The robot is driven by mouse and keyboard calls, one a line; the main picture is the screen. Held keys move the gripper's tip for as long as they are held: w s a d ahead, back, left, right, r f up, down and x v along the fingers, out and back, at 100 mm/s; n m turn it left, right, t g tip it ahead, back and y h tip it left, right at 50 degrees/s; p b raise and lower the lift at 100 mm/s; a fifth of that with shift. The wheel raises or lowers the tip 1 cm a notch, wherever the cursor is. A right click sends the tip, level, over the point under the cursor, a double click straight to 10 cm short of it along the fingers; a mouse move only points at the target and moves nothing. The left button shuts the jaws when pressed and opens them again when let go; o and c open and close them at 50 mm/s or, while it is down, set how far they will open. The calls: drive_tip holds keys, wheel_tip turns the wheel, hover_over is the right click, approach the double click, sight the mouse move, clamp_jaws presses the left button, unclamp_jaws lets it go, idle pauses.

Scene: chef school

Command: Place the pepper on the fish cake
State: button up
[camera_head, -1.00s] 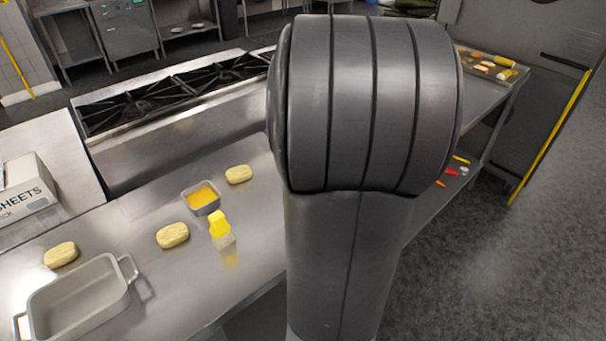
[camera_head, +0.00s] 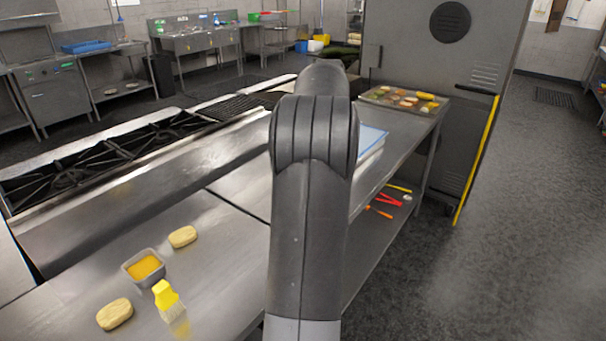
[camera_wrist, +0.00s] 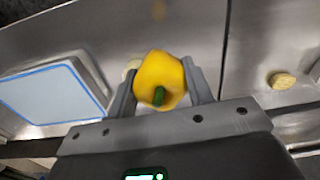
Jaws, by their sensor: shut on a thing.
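My gripper (camera_wrist: 160,72) is shut on a yellow pepper (camera_wrist: 163,90) with a green stem, held above the steel counter in the wrist view. Several pale tan cakes, which look like the fish cakes, lie on the counter. One (camera_wrist: 282,80) is right of my gripper in the wrist view. Another (camera_wrist: 131,66) is partly hidden behind the pepper and a finger. In the head view, one cake (camera_head: 183,237) lies beyond a small tray and another (camera_head: 115,314) lies nearer. My gripper and the pepper are hidden behind my arm there.
A blue-edged white object (camera_wrist: 45,92) lies left in the wrist view. A food tray (camera_head: 405,100) is at the counter's far end. A stove (camera_head: 110,165) borders the counter.

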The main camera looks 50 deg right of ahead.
drive_tip(key=d, duration=0.7)
drive_tip(key=shift+m, duration=0.3)
drive_tip(key=w+f, duration=0.2)
drive_tip(key=w, duration=0.1)
drive_tip(key=w+a+f, duration=0.1)
drive_tip(key=w+f, duration=0.1)
drive_tip(key=w, duration=0.2)
drive_tip(key=w+a+f, duration=0.1)
drive_tip(key=w+f, duration=0.1)
drive_tip(key=w, duration=0.1)
drive_tip(key=shift+w+f, duration=0.25)
drive_tip(key=shift+w, duration=0.05)
drive_tip(key=shift+f, duration=2.05)
drive_tip(key=o, duration=1)
drive_tip(key=shift+f, duration=0.1)
